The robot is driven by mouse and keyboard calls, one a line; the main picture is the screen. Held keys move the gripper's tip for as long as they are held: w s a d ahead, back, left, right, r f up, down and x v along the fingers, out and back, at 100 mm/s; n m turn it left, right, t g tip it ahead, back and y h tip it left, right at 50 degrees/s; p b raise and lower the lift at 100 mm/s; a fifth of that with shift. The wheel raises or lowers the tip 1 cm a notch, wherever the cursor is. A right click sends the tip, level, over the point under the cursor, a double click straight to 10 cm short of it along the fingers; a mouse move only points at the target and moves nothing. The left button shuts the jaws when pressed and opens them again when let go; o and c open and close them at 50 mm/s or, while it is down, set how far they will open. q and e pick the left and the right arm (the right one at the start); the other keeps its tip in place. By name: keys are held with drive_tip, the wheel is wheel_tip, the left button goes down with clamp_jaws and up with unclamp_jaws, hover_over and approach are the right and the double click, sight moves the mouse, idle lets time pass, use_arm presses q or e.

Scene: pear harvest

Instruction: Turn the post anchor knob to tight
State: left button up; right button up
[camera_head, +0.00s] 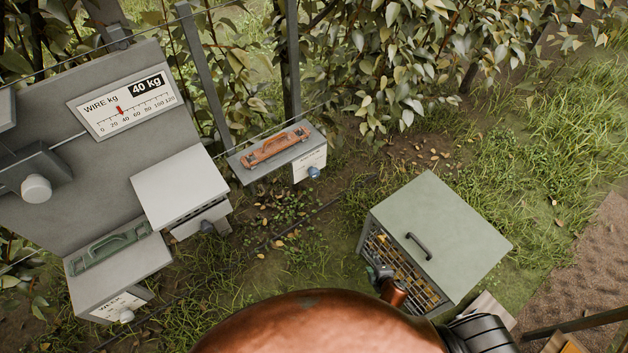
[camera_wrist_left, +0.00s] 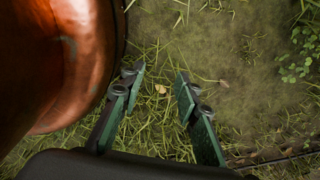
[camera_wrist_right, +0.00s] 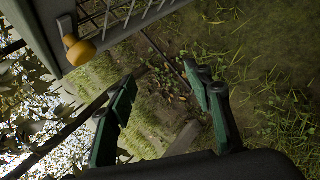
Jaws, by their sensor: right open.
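A pale round knob (camera_head: 36,188) sits on a dark grey bracket at the left of the head view, by the gauge panel. No label there reads post anchor, so I cannot tell whether it is the task's knob. My right gripper (camera_head: 375,273) is by the mesh front of the green-topped cabinet, far from the pale knob. Its fingers are apart and empty in the right wrist view (camera_wrist_right: 165,82). My left gripper (camera_wrist_left: 160,76) is open and empty over grass; the head view does not show it.
A green-topped cabinet (camera_head: 440,225) stands right of centre. An orange knob (camera_wrist_right: 80,52) shows on it in the right wrist view. Boxes carry a blue knob (camera_head: 313,172), a dark blue knob (camera_head: 207,227) and a white knob (camera_head: 127,316). Foliage lines the back; grass lies between.

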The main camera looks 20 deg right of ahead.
drive_tip(key=w+a+r+n+t+b, duration=0.25)
drive_tip(key=w+r+n, duration=0.3)
drive_tip(key=w, duration=0.35)
drive_tip(key=n+t+y+b, duration=0.55)
drive_tip(key=n+b, duration=0.35)
drive_tip(key=n, duration=1.1)
approach(316, 176)
drive_tip(key=w, duration=0.2)
drive_tip(key=x, duration=0.6)
drive_tip(key=shift+a, duration=0.35)
drive_tip(key=shift+w+a, duration=0.1)
drive_tip(key=shift+w, duration=0.6)
use_arm(q)
drive_tip(key=s+f, duration=0.3)
drive_tip(key=f, duration=1)
drive_tip(key=shift+s+g, duration=0.4)
use_arm(e)
drive_tip(key=c, duration=1.2)
